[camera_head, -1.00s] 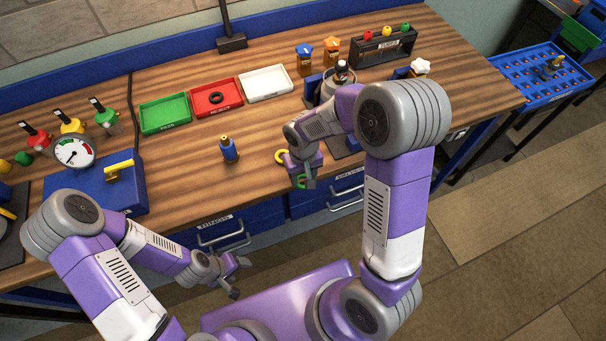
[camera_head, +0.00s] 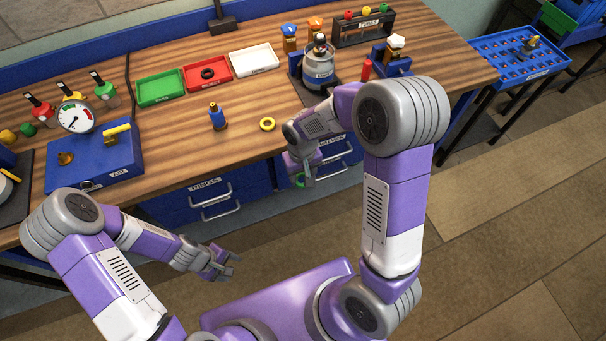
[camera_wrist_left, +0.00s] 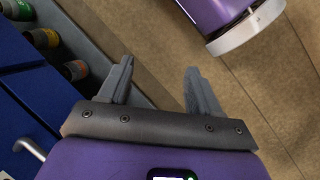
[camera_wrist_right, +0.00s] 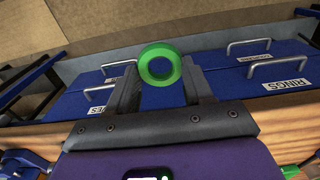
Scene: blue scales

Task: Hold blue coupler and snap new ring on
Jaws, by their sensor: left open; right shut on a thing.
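The blue coupler (camera_head: 217,119), with a brass-coloured top, stands upright on the bench. A yellow ring (camera_head: 267,124) lies flat to its right, near the front edge. My right gripper (camera_head: 302,181) is shut on a green ring, just in front of the bench edge. In the right wrist view the green ring (camera_wrist_right: 160,64) sits between the fingertips, its hole facing the camera. My left gripper (camera_head: 229,263) is open and empty, low in front of the bench; its spread fingers show in the left wrist view (camera_wrist_left: 158,85). A black ring (camera_head: 208,73) lies in the red tray (camera_head: 191,83).
Green (camera_head: 160,88) and white (camera_head: 253,60) trays stand behind the coupler. A blue gauge box (camera_head: 95,160) is left, and a grey canister (camera_head: 318,70) right. Drawers (camera_head: 205,197) are below. The bench around the coupler is clear.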

